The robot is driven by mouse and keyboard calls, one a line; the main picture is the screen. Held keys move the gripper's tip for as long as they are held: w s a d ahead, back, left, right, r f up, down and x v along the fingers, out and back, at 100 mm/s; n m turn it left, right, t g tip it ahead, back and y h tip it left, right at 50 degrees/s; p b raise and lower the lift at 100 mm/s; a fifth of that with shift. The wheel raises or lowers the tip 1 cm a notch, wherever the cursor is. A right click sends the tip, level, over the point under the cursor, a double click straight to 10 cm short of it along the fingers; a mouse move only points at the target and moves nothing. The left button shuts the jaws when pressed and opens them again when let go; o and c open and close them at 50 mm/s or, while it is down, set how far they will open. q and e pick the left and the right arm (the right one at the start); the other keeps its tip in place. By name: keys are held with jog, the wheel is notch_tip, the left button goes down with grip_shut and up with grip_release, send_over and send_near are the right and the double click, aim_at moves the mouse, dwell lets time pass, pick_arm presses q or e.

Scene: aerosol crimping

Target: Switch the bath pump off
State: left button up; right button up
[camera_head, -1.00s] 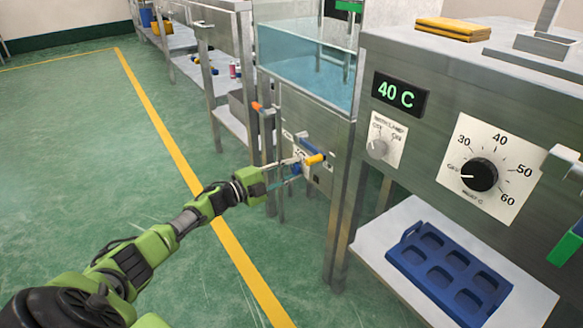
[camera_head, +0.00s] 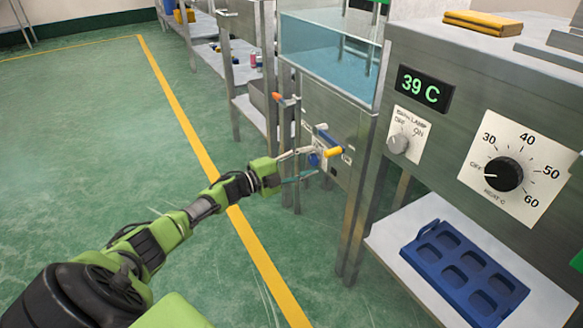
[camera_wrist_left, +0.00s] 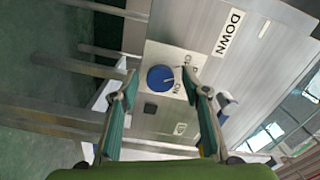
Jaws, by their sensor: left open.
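The bath pump knob appears to be the round blue knob (camera_wrist_left: 160,78) on a pale plate in the left wrist view. A thin white mark on it points right, roughly toward small "ON" lettering. In the head view the knob (camera_head: 314,159) is small, low on the steel front under the water bath (camera_head: 330,58). My left gripper (camera_head: 298,165) is at this panel, open and empty. In the wrist view its two teal fingers (camera_wrist_left: 160,88) lie either side of the knob, apart from it; the exact depth is unclear. My right gripper is not in view.
To the right are a lamp switch (camera_head: 398,144), a heat dial (camera_head: 503,174) and a blue tray (camera_head: 440,255) on a low shelf. The green floor at left is clear.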

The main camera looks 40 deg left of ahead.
pick_arm(q)
jog(key=v, duration=1.1)
jog(key=shift+s+f, duration=0.1)
